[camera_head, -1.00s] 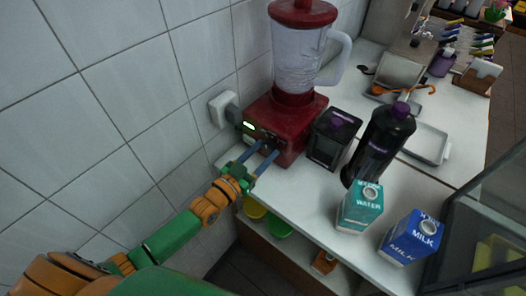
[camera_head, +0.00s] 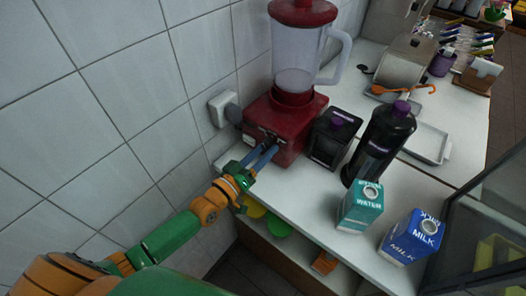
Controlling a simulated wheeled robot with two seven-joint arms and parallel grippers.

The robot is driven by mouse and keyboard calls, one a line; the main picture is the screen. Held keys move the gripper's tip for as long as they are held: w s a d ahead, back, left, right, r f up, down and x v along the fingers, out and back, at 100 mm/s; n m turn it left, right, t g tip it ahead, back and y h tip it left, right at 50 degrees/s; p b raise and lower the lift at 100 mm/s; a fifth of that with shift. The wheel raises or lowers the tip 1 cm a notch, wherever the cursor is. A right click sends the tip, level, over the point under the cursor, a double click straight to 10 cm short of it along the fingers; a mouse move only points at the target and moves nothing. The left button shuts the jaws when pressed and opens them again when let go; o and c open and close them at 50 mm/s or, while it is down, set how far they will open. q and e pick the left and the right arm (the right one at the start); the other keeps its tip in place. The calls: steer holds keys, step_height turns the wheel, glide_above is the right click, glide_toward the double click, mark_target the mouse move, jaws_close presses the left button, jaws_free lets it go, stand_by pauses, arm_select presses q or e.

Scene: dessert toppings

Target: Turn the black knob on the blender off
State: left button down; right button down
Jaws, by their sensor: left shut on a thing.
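A red blender (camera_head: 292,120) with a clear jar (camera_head: 297,55) and red lid stands on the white counter by the tiled wall. Pale contents lie low in the jar. My left arm comes in from the lower left, and its gripper (camera_head: 270,146) has its two blue fingers at the blender's front panel. The fingers are shut on the black knob there, which they mostly hide. No lit green display shows on the panel. My right gripper is out of view.
A black box (camera_head: 330,138) and a dark bottle (camera_head: 380,142) stand close right of the blender. A teal water carton (camera_head: 360,208) and a blue milk carton (camera_head: 411,238) stand nearer. A wall socket (camera_head: 223,109) is at left.

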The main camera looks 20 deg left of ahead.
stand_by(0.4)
arm_select(q)
steer(key=shift+c, duration=1.4)
jaws_free()
steer(key=v, duration=0.6)
steer(key=shift+s+f, duration=0.15)
steer(key=shift+s, duration=0.05)
steer(key=shift+s+a, duration=0.15)
steer(key=shift+s, duration=0.25)
steer(key=shift+w, duration=0.1)
